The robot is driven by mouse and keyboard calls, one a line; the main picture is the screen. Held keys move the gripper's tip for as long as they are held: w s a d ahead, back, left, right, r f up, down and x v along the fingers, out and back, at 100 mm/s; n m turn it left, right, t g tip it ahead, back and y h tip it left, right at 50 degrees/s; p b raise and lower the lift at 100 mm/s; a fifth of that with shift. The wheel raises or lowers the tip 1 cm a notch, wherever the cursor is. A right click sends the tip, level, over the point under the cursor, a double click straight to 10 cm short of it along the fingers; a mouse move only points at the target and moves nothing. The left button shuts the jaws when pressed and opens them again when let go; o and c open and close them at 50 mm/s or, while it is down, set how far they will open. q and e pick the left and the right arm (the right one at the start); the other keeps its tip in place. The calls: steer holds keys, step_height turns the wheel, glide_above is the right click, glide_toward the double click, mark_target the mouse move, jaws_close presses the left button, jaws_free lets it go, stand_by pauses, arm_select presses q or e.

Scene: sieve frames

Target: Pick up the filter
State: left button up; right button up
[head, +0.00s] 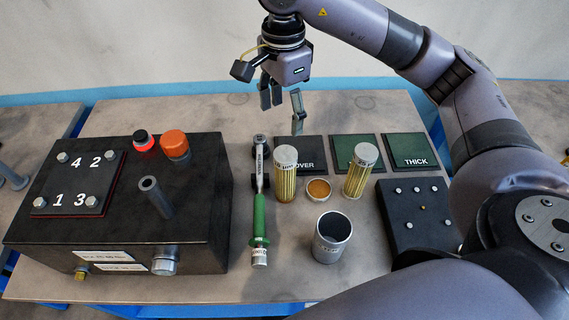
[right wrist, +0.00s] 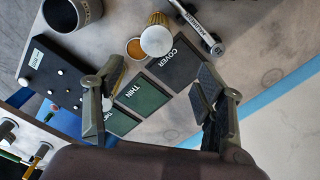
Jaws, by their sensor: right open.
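Two filters, gold pleated cylinders with grey caps, stand upright on the table. The left filter (head: 284,182) is in front of the COVER pad, and the right filter (head: 358,178) is in front of the green pads. A filter (right wrist: 157,40) also shows at the top of the right wrist view; the other seems mostly hidden by a finger there. My right gripper (head: 282,104) is open and empty, above the table's back part, behind and above the left filter. Its spread fingers also show in the right wrist view (right wrist: 156,88). My left gripper is out of view.
A black box (head: 120,215) with buttons and a post fills the left. My right arm crosses the right side.

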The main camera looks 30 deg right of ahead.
glide_above(286, 154)
step_height(286, 154, down, 5)
steer(key=shift+a+r+p, duration=0.15)
steer(key=shift+p, duration=0.15)
steer(key=f+p, duration=0.1)
steer(key=f, duration=0.5)
steer(key=shift+w, duration=0.2)
steer(key=f+p, duration=0.1)
steer(key=f, duration=0.1)
steer(key=f+p, duration=0.1)
steer(key=f, duration=0.1)
steer(key=shift+s+d+f, duration=0.15)
steer(key=shift+s+d, duration=0.05)
steer(key=shift+f, duration=0.6)
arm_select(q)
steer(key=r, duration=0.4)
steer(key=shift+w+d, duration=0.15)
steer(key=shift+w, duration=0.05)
arm_select(e)
steer(key=shift+c, duration=0.4)
jaws_close()
